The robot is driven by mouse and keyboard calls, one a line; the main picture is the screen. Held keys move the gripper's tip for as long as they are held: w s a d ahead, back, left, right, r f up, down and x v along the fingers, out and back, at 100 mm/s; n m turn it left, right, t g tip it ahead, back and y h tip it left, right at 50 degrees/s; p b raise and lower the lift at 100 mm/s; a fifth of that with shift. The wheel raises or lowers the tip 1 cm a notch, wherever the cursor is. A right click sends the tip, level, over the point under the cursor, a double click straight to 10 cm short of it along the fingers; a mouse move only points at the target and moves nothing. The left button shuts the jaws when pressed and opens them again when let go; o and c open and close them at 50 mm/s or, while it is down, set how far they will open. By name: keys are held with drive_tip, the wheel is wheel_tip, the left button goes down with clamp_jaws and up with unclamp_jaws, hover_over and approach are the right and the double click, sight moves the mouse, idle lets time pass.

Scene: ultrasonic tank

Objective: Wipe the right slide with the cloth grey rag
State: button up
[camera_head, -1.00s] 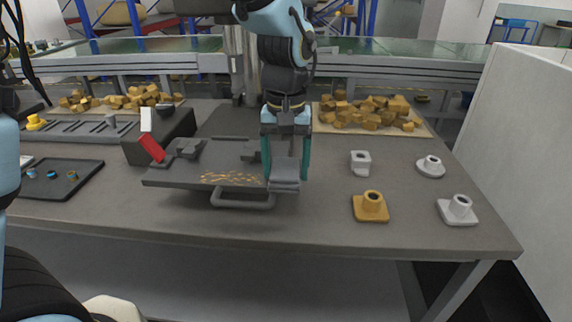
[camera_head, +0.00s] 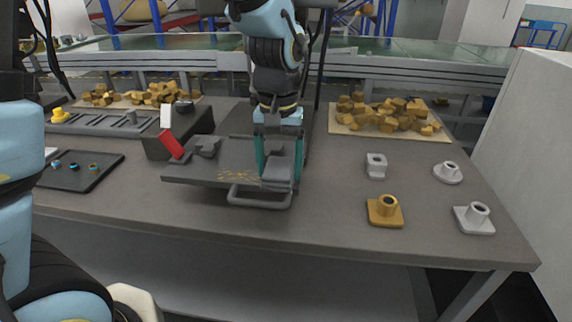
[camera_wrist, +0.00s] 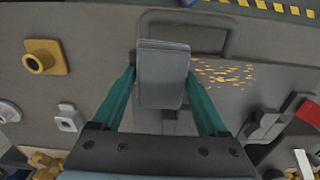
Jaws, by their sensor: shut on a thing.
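My gripper (camera_head: 278,168) is shut on the grey rag (camera_head: 277,174), a small grey block-like pad between green fingers. The rag also shows in the wrist view (camera_wrist: 163,75). It is over the right part of a flat dark grey slide plate (camera_head: 200,172) with a looped handle (camera_head: 258,202) at its front; it seems to touch the plate. Thin yellow flecks (camera_head: 238,176) lie on the plate just left of the rag, and show beside it in the wrist view (camera_wrist: 222,73). The plate under the rag is hidden.
A red and white upright piece (camera_head: 171,143) and a dark clamp (camera_head: 207,147) stand at the plate's left. An orange flanged part (camera_head: 386,211) and several light ones stand right, with free table between. A dark tray (camera_head: 82,174) lies left. Brown chunks (camera_head: 388,115) lie behind.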

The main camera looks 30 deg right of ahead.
sight(217, 174)
drive_tip(key=shift+w+a, duration=0.35)
drive_tip(key=shift+a, duration=0.05)
drive_tip(key=shift+w+a+f, duration=0.1)
drive_tip(key=shift+w+a, duration=0.35)
drive_tip(key=shift+a, duration=0.15)
clamp_jaws()
drive_tip(key=c, duration=0.5)
unclamp_jaws()
drive_tip(key=shift+w+a+p, duration=0.5)
drive_tip(key=shift+w+a, duration=0.75)
drive_tip(key=shift+a, duration=0.2)
drive_tip(key=shift+w+a, duration=0.1)
drive_tip(key=shift+a, duration=0.05)
drive_tip(key=shift+w+a+f, duration=0.1)
drive_tip(key=shift+w+a, duration=0.4)
drive_tip(key=shift+a, duration=0.2)
drive_tip(key=shift+w+a, duration=0.5)
drive_tip(key=shift+a, duration=0.15)
drive_tip(key=shift+w+a+p, duration=0.65)
drive_tip(key=shift+w+a, duration=0.5)
drive_tip(key=shift+a, duration=0.2)
clamp_jaws()
drive_tip(key=shift+r, duration=0.25)
drive_tip(key=shift+d, duration=0.1)
